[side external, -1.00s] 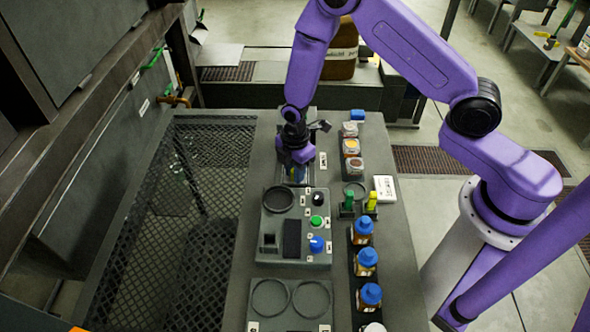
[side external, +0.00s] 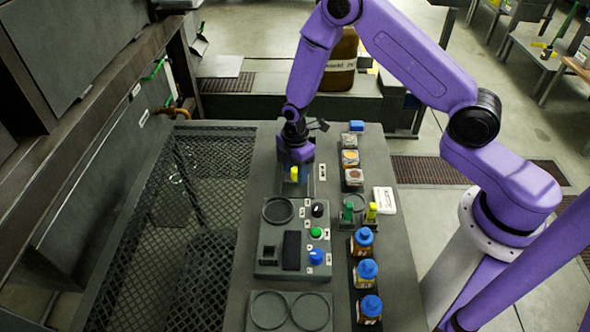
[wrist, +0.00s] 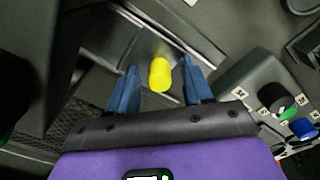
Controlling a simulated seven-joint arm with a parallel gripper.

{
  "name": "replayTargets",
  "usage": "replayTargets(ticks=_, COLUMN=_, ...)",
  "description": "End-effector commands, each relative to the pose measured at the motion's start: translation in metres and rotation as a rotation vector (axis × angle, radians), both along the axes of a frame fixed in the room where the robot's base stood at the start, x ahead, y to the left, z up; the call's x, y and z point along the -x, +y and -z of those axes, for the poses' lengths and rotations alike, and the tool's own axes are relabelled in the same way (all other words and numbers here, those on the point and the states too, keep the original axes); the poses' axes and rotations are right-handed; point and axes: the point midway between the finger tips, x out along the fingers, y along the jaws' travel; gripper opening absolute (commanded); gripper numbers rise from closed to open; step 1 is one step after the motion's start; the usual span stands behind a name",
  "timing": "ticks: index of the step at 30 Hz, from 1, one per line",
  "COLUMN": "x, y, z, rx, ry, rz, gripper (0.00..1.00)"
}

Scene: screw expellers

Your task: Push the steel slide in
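The steel slide (wrist: 120,42) shows in the wrist view as pale metal strips beneath my fingers, partly hidden by them. A yellow knob (wrist: 160,74) stands at the slide, between my two blue fingers. My gripper (wrist: 158,72) is open, with a gap on each side of the knob. In the side view my gripper (side external: 296,172) points down over the slide behind the control panel, and the yellow knob (side external: 294,174) shows at its fingers. Whether the knob is fixed to the slide cannot be told.
The control panel (side external: 269,237) with a green button (side external: 316,232) and blue knob (side external: 316,256) lies in front of my gripper. Blue-capped bottles (side external: 366,270) and small jars (side external: 350,158) line the right side. A mesh floor (side external: 165,220) lies beyond the bench's left edge.

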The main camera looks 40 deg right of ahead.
Motion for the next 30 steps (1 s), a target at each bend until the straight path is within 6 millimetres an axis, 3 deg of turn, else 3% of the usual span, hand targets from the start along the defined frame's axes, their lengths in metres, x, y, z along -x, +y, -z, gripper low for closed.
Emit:
replayTargets(ticks=11, x=-0.001, y=0.001, z=-0.011, rx=-0.001, ry=-0.003, rz=-0.001, gripper=0.5)
replayTargets(ticks=30, x=-0.001, y=0.0, z=-0.123, rx=-0.002, ry=-0.005, rz=-0.001, gripper=0.5)
